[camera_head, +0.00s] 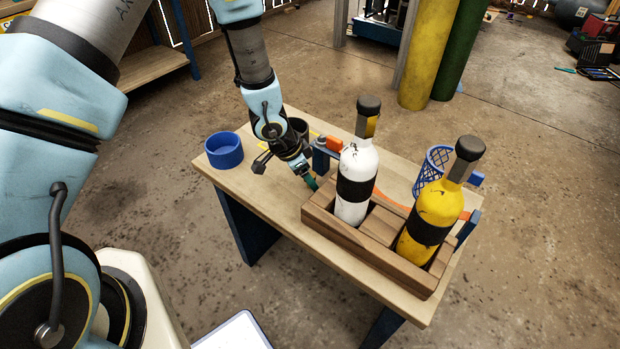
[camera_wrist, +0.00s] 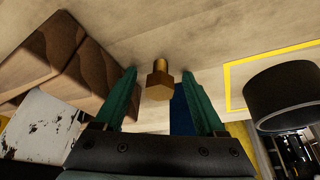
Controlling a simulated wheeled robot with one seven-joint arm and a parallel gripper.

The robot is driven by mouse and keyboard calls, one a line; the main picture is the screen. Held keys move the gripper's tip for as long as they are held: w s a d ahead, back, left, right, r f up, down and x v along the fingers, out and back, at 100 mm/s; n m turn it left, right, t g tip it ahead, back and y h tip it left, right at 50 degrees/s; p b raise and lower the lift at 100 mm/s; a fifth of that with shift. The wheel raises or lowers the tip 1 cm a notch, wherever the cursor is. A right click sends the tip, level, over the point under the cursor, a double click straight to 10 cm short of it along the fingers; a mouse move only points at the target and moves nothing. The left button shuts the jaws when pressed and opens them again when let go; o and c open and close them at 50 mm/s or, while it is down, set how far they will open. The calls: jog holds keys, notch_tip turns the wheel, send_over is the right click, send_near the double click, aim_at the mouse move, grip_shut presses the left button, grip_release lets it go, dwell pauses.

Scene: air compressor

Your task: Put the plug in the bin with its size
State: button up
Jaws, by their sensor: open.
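The plug (camera_wrist: 159,82) is a small brass piece with a hexagonal head and a round shank. In the wrist view it lies on the tabletop between the two green fingers of my gripper (camera_wrist: 160,72), with gaps to both sides. My gripper is open, low over the table beside the wooden crate in the head view (camera_head: 311,184), where I cannot make out the plug. A blue round bin (camera_head: 224,150) stands at the table's left corner. A black round bin (camera_head: 298,127) stands behind my gripper; it also shows at the right of the wrist view (camera_wrist: 287,97).
A wooden crate (camera_head: 345,238) holds a white bottle (camera_head: 354,175) and a yellow bottle (camera_head: 432,215), both tall obstacles right of my gripper. A blue mesh cup (camera_head: 432,168) stands behind them. The table (camera_head: 250,184) is clear between the blue bin and the crate.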

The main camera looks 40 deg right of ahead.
grip_shut()
dwell(0.6)
